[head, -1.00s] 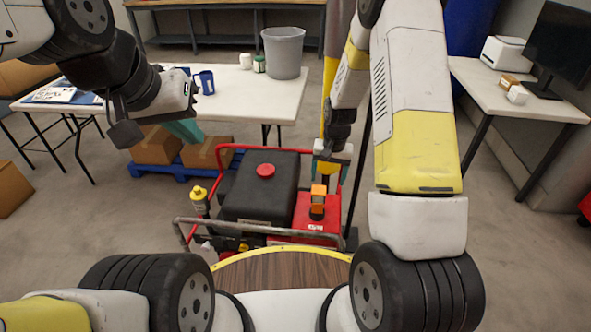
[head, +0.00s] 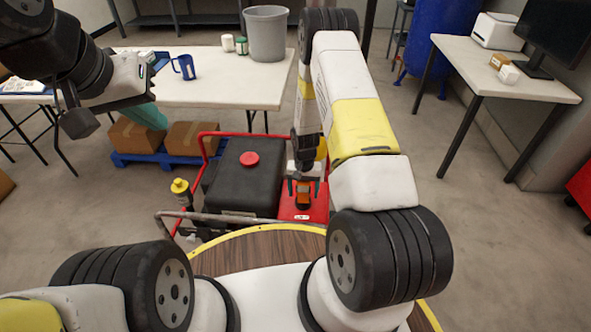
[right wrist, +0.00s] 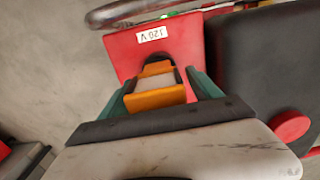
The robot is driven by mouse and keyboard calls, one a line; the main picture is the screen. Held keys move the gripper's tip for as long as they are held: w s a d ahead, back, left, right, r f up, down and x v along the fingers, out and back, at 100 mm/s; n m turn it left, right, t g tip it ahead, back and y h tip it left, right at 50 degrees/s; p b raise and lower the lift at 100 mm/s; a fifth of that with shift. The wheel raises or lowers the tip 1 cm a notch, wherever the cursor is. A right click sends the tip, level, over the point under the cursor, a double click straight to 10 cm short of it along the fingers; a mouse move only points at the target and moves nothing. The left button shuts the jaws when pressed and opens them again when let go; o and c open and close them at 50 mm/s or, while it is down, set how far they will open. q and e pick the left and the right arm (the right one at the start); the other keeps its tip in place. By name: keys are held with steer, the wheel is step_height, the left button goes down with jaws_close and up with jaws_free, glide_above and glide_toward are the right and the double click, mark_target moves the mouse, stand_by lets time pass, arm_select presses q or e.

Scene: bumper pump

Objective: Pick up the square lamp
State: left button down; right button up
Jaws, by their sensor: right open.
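The square lamp (head: 303,196) is a small orange block-shaped thing with a paler middle. It sits on the red box at the right part of the generator, and also shows in the right wrist view (right wrist: 156,97). My right gripper (head: 303,188) is open directly over the lamp. In the right wrist view its green fingers (right wrist: 163,92) stand on either side of the lamp, with small gaps visible. My left gripper (head: 155,88) is at the upper left, near the white table's front edge. Its jaw opening is not clear.
The generator has a black tank (head: 243,180) with a red cap and a red and grey tube frame (head: 200,150) around it. A yellow-topped thing (head: 181,190) stands at its left. A white table (head: 225,88) with a blue mug (head: 184,67) and grey bin (head: 266,34) is behind.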

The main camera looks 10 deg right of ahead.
steer(key=shift+f, duration=0.25)
jaws_close()
steer(key=shift+r, duration=0.1)
